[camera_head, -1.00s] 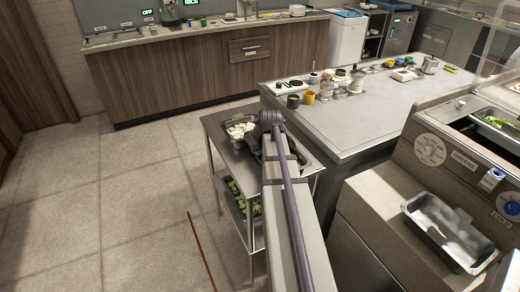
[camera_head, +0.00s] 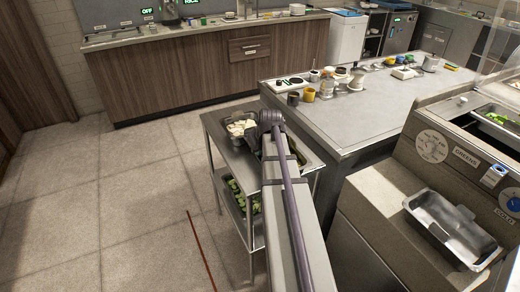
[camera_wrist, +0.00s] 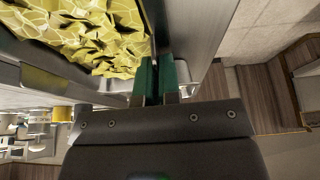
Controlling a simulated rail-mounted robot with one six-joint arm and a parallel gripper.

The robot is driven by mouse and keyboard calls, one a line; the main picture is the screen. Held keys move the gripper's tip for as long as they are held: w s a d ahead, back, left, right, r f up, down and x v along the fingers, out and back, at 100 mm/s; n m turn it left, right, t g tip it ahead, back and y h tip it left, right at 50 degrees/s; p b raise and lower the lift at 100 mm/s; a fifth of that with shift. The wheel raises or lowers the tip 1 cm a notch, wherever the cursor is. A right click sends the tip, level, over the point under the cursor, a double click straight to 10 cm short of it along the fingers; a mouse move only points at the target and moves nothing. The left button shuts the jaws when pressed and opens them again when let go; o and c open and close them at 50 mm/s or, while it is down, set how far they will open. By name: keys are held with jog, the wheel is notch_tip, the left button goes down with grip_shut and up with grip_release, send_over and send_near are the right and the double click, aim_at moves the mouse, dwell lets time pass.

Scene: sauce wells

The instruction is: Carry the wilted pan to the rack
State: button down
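The wilted pan is a steel pan full of yellowed leaves (camera_wrist: 95,35), at the upper left of the wrist view. My gripper (camera_wrist: 155,80) has its two green fingers close together on either side of the pan's side wall at its rim, and looks shut on it. In the head view my arm covers most of the gripper and the pan. The rack is a two-level steel cart (camera_head: 213,128).
A grey-topped island (camera_head: 380,115) with cups and jars stands right of the cart. An empty steel pan (camera_head: 450,228) sits on the counter at the right. Open tiled floor (camera_head: 110,210) lies to the left, with a red line on it.

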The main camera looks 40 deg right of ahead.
jog(key=c, duration=1.2)
grip_release()
jog(key=shift+f, duration=0.1)
jog(key=shift+c, duration=0.2)
jog(key=p+v, duration=1)
jog(key=v, duration=0.1)
jog(key=s+a+n+g, duration=0.1)
jog(key=s+a+g, duration=0.1)
jog(key=a, duration=1.4)
jog(key=s+a+f+n+g+y, duration=0.1)
jog(key=s+a+g, duration=0.1)
jog(key=a, duration=1.4)
jog(key=shift+s+a+f+n, duration=0.2)
jog(key=shift+s+a+n, duration=0.05)
jog(key=shift+s+n, duration=0.2)
